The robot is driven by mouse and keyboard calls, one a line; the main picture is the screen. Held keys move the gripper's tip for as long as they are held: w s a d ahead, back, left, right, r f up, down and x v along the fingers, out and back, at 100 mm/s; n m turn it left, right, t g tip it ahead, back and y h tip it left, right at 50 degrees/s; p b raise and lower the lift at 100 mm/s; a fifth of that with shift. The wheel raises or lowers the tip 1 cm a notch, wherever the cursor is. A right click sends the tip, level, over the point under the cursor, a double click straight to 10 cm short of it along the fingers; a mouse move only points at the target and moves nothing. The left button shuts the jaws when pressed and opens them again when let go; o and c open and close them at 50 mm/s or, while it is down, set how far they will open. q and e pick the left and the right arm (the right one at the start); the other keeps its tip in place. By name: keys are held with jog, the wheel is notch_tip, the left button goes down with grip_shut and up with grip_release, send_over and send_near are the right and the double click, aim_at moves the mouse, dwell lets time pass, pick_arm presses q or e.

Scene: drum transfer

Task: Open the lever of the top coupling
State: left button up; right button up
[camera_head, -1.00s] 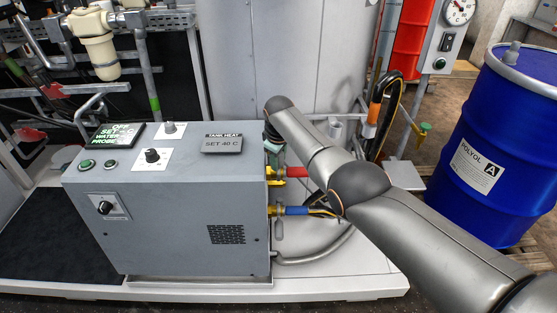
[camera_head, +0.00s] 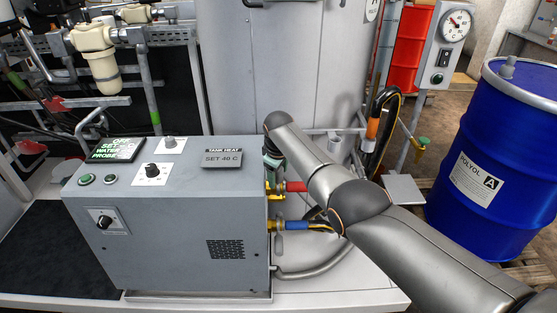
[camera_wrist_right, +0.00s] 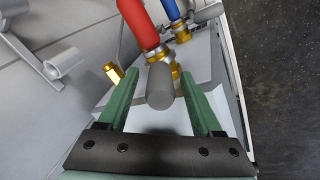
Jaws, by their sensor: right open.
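The top coupling (camera_head: 275,189) is brass, on the right side of the grey heater box, with a red hose (camera_head: 295,187). In the right wrist view the red hose (camera_wrist_right: 138,25) runs to its brass fitting (camera_wrist_right: 160,53). The coupling's grey lever (camera_wrist_right: 160,85) points towards that camera. My right gripper (camera_wrist_right: 160,78) is open, its green fingers on either side of the lever, with gaps visible. In the head view my right gripper (camera_head: 272,160) is partly hidden by my arm, just above the coupling. My left gripper is not in view.
The lower coupling with a blue hose (camera_head: 297,225) sits just below, its grey lever (camera_wrist_right: 207,13) near it in the wrist view. A brass fitting (camera_wrist_right: 114,73) is beside the left finger. A blue drum (camera_head: 495,165) stands at right.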

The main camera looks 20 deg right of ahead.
jog(key=p+v, duration=0.2)
jog(key=v, duration=0.2)
jog(key=shift+r+p, duration=0.1)
jog(key=shift+p, duration=0.3)
jog(key=v, duration=0.7)
jog(key=shift+s+r+p, duration=0.2)
jog(key=shift+r+p, duration=0.15)
jog(key=shift+p, duration=0.05)
